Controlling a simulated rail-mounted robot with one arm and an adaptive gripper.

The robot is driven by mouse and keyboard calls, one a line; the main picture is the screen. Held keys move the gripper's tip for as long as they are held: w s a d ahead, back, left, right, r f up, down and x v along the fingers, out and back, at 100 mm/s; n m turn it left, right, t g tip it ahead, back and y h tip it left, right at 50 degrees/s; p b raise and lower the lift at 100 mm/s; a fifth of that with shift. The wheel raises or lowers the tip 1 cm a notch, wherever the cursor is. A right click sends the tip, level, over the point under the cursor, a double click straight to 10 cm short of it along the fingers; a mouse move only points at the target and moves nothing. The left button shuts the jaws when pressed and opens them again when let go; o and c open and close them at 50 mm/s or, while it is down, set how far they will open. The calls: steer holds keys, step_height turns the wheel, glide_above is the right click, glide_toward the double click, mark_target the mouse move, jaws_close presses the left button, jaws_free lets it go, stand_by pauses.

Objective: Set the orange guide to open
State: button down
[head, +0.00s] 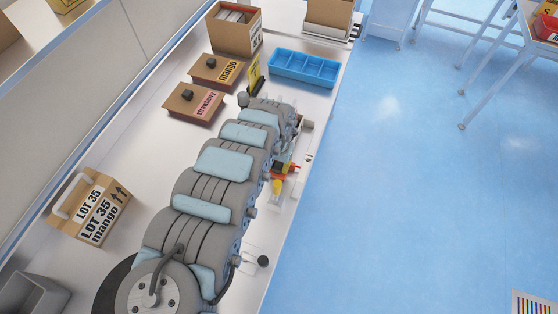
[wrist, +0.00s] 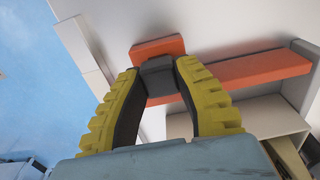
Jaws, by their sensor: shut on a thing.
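The orange guide (wrist: 265,70) is a flat bar running across the wrist view, with an orange end piece visible beyond the fingertips. A dark grey block (wrist: 158,78), apparently its handle, sits between the yellow ridged fingers of my gripper (wrist: 156,70). My gripper is shut on this block, with the fingers converging on its two sides. In the head view, a small part of the orange guide (head: 284,167) shows beside my arm at the right edge of the counter. My arm hides much of the guide and the fixture there.
A blue compartment tray (head: 303,68) stands at the counter's back right. Mango (head: 216,69) and strawberry (head: 193,102) boxes lie behind my arm, near an open carton (head: 234,28). A LOT 35 mango carton (head: 91,206) stands at left. Blue floor lies open at right.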

steer(key=shift+s, duration=0.15)
steer(key=c, duration=0.7)
jaws_free()
steer(key=shift+s+a+f, duration=0.1)
steer(key=shift+s+f, duration=0.05)
steer(key=shift+r, duration=0.2)
steer(key=shift+r, duration=0.3)
steer(key=shift+w+r, duration=0.2)
steer(key=shift+r, duration=5.35)
steer(key=shift+r, duration=0.1)
